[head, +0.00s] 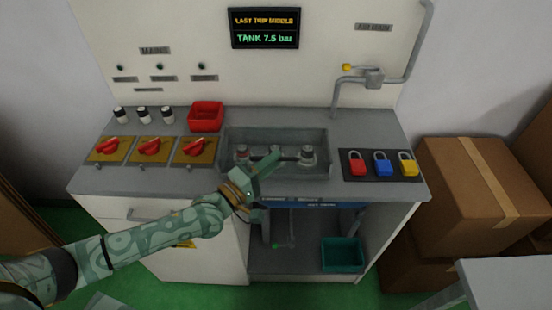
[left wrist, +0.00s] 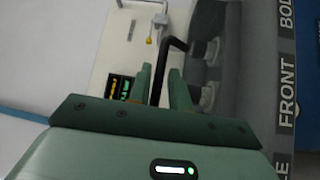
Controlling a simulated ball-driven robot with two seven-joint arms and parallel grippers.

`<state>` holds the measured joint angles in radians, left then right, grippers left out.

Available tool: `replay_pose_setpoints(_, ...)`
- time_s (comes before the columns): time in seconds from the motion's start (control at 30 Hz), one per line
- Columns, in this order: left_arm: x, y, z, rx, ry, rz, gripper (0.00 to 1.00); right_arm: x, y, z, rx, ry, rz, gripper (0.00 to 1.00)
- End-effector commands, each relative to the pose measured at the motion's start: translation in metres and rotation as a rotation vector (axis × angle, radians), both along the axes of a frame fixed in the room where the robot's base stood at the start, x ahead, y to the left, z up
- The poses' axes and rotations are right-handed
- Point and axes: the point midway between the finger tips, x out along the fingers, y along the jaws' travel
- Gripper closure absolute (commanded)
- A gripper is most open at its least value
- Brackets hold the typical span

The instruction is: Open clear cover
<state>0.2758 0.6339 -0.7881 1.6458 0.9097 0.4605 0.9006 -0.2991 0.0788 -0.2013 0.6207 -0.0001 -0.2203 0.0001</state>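The clear cover (head: 318,138) looks like a faint see-through box over several pale knobs (head: 307,154) in the middle of the grey counter. It appears closed. My left gripper (head: 268,166) is at the cover's front, with its fingers over the middle knob in the head view. In the left wrist view, a black bent bar (left wrist: 175,44), apparently the cover's handle, runs between the two green fingers of my left gripper (left wrist: 162,90). A small gap shows beside the bar, so the fingers look open around it. Whether they touch it is unclear. My right gripper is not in view.
Red rotary handles (head: 150,147) on yellow plates and a red bin (head: 206,116) stand left of the cover. Padlocks (head: 382,163) lie on a dark mat at right. A teal bin (head: 342,254) sits below. Cardboard boxes (head: 470,190) stand at right.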

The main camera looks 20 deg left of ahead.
Motion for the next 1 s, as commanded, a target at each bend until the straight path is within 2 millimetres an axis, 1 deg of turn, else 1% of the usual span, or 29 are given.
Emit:
replay_pose_setpoints(0.03, 0.006, -0.003, 0.000, -0.001, -0.001, 0.001, 0.80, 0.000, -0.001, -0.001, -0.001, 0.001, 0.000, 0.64)
replay_pose_setpoints(0.13, 0.012, -0.007, 0.001, 0.000, 0.001, 0.000, 0.80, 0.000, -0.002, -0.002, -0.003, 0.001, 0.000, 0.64)
replay_pose_setpoints(0.43, 0.014, -0.008, 0.002, 0.001, 0.000, 0.000, 0.80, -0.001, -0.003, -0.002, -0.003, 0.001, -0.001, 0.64)
replay_pose_setpoints(0.47, 0.014, -0.008, 0.002, 0.001, 0.000, 0.000, 0.83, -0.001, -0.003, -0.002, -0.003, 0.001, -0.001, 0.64)
replay_pose_setpoints(0.5, 0.014, -0.008, 0.002, 0.001, 0.000, 0.000, 0.94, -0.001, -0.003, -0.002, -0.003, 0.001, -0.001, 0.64)
replay_pose_setpoints(0.53, 0.014, -0.008, 0.002, 0.001, 0.000, 0.000, 1.00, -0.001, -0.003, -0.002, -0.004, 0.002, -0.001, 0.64)
replay_pose_setpoints(0.73, 0.014, -0.008, 0.003, 0.001, 0.002, 0.000, 1.00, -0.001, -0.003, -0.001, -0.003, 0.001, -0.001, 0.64)
replay_pose_setpoints(0.87, 0.014, -0.008, 0.008, -0.004, 0.016, 0.000, 1.00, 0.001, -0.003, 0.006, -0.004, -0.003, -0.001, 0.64)
replay_pose_setpoints(0.97, 0.015, -0.008, 0.016, -0.012, 0.042, -0.001, 1.00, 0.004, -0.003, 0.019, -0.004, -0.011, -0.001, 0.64)
replay_pose_setpoints(1.0, 0.015, -0.008, 0.021, -0.017, 0.058, 0.000, 1.00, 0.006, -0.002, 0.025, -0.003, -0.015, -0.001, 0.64)
